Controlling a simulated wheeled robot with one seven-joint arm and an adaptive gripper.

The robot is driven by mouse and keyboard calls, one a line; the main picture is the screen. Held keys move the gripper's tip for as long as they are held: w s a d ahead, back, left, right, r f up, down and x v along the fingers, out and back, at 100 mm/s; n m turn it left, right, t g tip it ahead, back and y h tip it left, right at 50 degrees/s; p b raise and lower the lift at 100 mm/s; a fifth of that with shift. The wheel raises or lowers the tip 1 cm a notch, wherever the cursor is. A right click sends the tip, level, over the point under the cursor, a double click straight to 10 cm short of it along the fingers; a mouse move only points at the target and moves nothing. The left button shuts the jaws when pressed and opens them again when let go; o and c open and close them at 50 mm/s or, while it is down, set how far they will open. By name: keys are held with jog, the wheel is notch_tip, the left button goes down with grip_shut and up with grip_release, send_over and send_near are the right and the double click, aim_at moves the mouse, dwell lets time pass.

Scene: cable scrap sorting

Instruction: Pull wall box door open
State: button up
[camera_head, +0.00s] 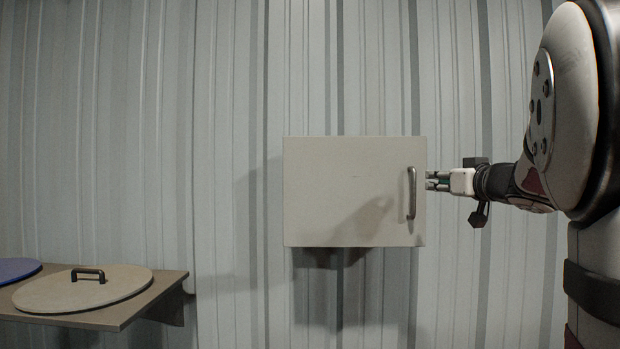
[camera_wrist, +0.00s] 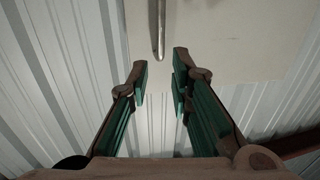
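The wall box is a pale box on the corrugated wall, and its door (camera_head: 345,190) faces me in the head view, shut as far as I can tell. A vertical metal bar handle (camera_head: 412,193) is near the door's right edge. My gripper (camera_head: 430,181) is just right of the handle in the head view, apart from it as far as I can see. In the wrist view my gripper (camera_wrist: 160,85) is open, with green-padded fingers apart and nothing between them. The handle's end (camera_wrist: 158,45) shows ahead of the gap between the fingertips, over the pale door (camera_wrist: 220,35).
A brown shelf (camera_head: 150,300) at the lower left holds a round beige lid (camera_head: 60,292) with a dark handle and a blue lid (camera_head: 15,269). The corrugated wall (camera_head: 140,120) is behind everything. The space between shelf and box is clear.

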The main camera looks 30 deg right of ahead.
aim_at(415, 179)
jog(key=p+x, duration=0.3)
jog(key=x, duration=0.8)
jog(key=shift+w+d, duration=0.1)
jog(key=shift+w, duration=0.25)
grip_shut()
